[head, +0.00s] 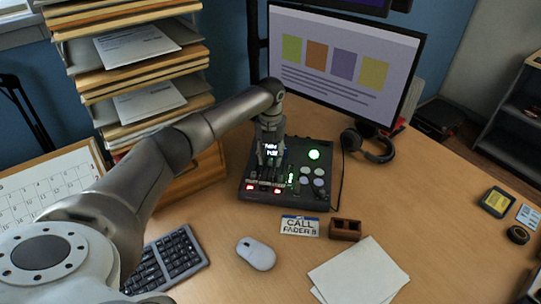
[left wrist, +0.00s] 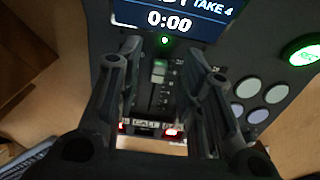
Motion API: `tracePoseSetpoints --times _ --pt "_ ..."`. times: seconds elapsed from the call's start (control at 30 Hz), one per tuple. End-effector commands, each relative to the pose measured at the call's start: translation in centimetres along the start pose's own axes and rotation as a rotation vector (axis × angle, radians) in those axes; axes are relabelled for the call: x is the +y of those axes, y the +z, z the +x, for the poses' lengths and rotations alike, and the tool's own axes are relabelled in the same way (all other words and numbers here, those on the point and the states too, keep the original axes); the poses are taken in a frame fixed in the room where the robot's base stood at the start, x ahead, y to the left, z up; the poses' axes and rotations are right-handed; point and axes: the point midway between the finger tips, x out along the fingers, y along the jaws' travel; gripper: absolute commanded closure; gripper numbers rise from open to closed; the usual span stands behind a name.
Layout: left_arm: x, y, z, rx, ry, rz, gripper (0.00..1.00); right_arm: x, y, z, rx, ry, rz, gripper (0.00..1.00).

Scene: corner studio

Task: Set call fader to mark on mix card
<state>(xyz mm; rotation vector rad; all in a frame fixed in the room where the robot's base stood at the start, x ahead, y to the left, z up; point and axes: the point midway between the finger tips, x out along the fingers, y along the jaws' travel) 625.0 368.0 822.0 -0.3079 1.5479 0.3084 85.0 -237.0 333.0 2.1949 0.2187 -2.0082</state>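The dark mixing console (head: 312,200) sits on the desk below the monitor. The mix card (head: 299,226) lies in front of it and reads "CALL FADER" with a small digit I cannot read surely. My left gripper (head: 268,155) points down over the console's left part and hides some of it. In the left wrist view the left gripper (left wrist: 160,85) is open, one finger on each side of the call fader's pale greenish cap (left wrist: 159,68) and its dark slot. I cannot tell whether the fingers touch the cap. A "CALL" label (left wrist: 146,123) shows between red lights. My right gripper is out of view.
A mouse (head: 256,253), keyboard (head: 165,262), small brown block (head: 345,229) and white papers (head: 359,272) lie in front. Headphones (head: 368,144) rest right of the console. Stacked paper trays (head: 135,75) stand at the left. The desk's right middle is clear.

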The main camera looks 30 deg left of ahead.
Motion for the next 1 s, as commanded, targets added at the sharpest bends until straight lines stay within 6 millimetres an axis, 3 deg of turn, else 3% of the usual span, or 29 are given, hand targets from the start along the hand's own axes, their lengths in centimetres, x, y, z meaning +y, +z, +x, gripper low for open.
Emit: tracePoseSetpoints --times 0.37,0.63,1.0 --pt "0.01 -0.03 0.75 0.001 0.0 0.001 0.65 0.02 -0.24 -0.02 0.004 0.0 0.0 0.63" --pt "0.0 -0.03 0.73 0.001 0.0 0.001 0.99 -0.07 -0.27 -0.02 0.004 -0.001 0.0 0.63" --pt "0.07 -0.22 0.53 0.001 0.002 0.001 1.0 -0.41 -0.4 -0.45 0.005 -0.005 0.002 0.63"
